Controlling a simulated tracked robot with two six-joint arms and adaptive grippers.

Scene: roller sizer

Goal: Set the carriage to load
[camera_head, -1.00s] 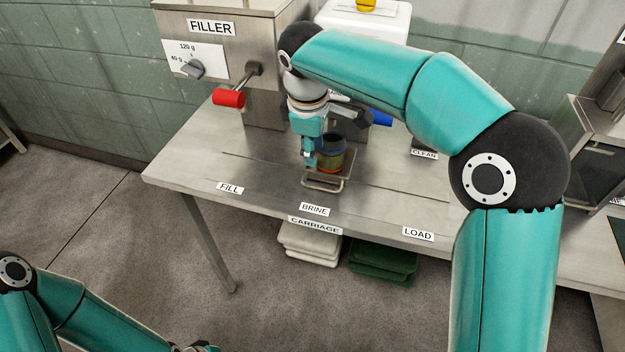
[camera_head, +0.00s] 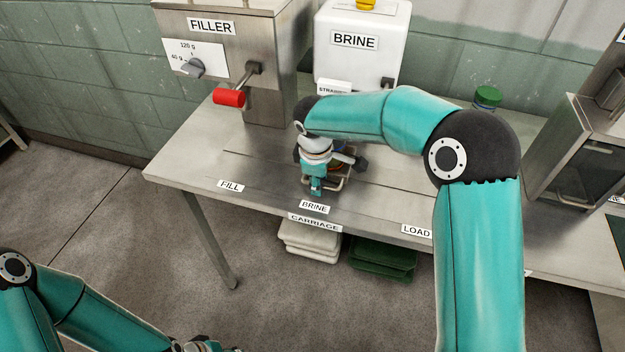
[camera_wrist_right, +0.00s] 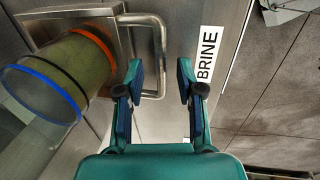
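The carriage (camera_head: 349,166) is a small metal plate with a loop handle, standing by the BRINE label (camera_head: 314,207). A greenish jar with a blue and an orange band (camera_wrist_right: 62,75) sits on it, mostly hidden behind my right arm in the head view. My right gripper (camera_head: 317,190) is low over the handle. In the right wrist view the gripper (camera_wrist_right: 160,82) is open, with the handle's outer bar (camera_wrist_right: 161,50) lying between its fingertips. The LOAD label (camera_head: 416,231) is to the right on the table's front edge. My left gripper (camera_head: 196,347) barely shows at the bottom edge.
The filler (camera_head: 235,60) with a red-knobbed lever (camera_head: 230,97) stands at the back left, the white brine unit (camera_head: 360,55) behind the carriage. A green-lidded jar (camera_head: 487,97) is at the back right. The tabletop is clear from carriage to LOAD label.

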